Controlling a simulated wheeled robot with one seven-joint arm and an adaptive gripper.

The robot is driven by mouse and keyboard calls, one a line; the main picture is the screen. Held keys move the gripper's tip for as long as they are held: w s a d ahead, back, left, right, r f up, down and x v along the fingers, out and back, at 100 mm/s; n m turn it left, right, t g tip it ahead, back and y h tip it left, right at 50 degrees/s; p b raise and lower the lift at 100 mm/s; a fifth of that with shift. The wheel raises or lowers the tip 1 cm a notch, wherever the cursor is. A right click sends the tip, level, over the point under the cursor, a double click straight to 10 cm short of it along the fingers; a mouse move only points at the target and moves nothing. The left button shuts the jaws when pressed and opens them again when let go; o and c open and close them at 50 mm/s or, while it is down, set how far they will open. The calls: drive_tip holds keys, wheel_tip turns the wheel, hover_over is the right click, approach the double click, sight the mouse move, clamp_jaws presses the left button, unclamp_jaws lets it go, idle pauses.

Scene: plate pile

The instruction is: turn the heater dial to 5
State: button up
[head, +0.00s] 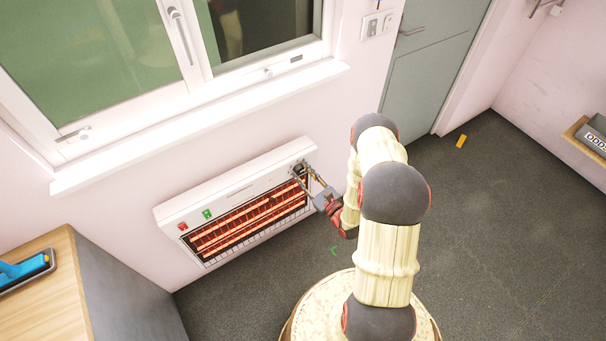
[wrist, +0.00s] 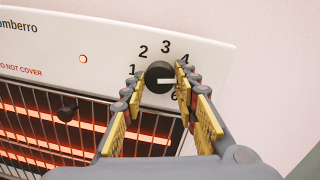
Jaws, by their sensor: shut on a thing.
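The white heater (head: 237,190) is mounted on the wall under the window. Its black dial (wrist: 154,72) is at the top right corner of the panel, with numbers around it. In the wrist view 1, 2, 3 and 4 show above the dial and part of a 6 shows below right. The 5 is hidden behind the right finger. The dial's white mark points right, between the 4 and the 6. My gripper (wrist: 159,79) is shut on the dial, one finger on each side. In the head view my gripper (head: 305,173) reaches the heater's right end.
The heater's bars glow orange behind a wire grille (wrist: 60,125), with a small dark knob (wrist: 67,109) in front. The window sill (head: 200,125) runs above the heater. A wooden cabinet (head: 45,290) stands at the left. The floor at the right is mostly clear.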

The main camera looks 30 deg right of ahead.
drive_tip(key=shift+f+m, duration=0.1)
drive_tip(key=shift+m, duration=1.1)
drive_tip(key=o, duration=1.2)
drive_tip(key=shift+c, duration=0.2)
drive_tip(key=s+d, duration=0.1)
drive_tip(key=s, duration=1.1)
drive_tip(key=shift+f, duration=0.35)
